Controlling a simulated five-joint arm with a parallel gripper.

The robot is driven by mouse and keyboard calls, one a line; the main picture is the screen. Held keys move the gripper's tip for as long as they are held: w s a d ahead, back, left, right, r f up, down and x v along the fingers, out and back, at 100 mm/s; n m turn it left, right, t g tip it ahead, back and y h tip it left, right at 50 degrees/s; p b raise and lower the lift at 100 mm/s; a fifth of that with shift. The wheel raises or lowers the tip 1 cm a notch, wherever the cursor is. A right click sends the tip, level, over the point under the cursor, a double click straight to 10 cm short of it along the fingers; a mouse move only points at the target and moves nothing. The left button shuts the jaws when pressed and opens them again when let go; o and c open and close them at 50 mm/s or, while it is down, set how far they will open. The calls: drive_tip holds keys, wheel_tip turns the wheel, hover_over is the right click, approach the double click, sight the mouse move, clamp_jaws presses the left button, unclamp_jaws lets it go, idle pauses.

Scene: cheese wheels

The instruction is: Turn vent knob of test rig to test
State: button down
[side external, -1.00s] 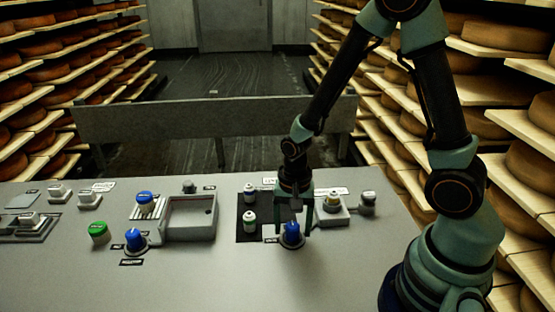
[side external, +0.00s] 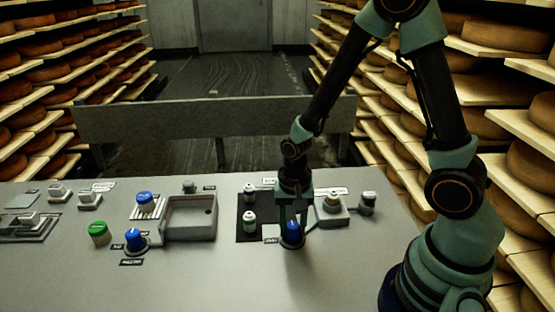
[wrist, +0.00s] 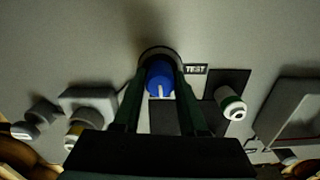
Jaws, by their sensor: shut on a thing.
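The blue vent knob (wrist: 160,79) stands on a round base on the grey panel. Its pale pointer line faces the bottom of the wrist view, and a TEST label (wrist: 195,69) sits to its right. The knob also shows in the side view (side external: 292,232). My gripper (wrist: 161,88) points down over the knob, with its two fingers shut on the knob's sides. In the side view my gripper (side external: 291,222) partly hides the knob's top.
White-topped vials (side external: 249,219) stand on a dark pad left of my gripper. A grey block (side external: 331,211) with a bottle is close on the right. A grey tray (side external: 190,218), another blue knob (side external: 135,240) and a green-capped jar (side external: 100,232) are farther left. The front panel is clear.

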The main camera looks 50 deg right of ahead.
sight(293, 225)
drive_tip(key=n, duration=0.8)
drive_tip(key=shift+n, duration=0.4)
drive_tip(key=n, duration=0.4)
drive_tip(key=shift+n, duration=2.1)
drive_tip(key=shift+c, duration=2.2)
unclamp_jaws()
drive_tip(key=shift+r, duration=0.1)
wheel_tip(293, 225, up, 12)
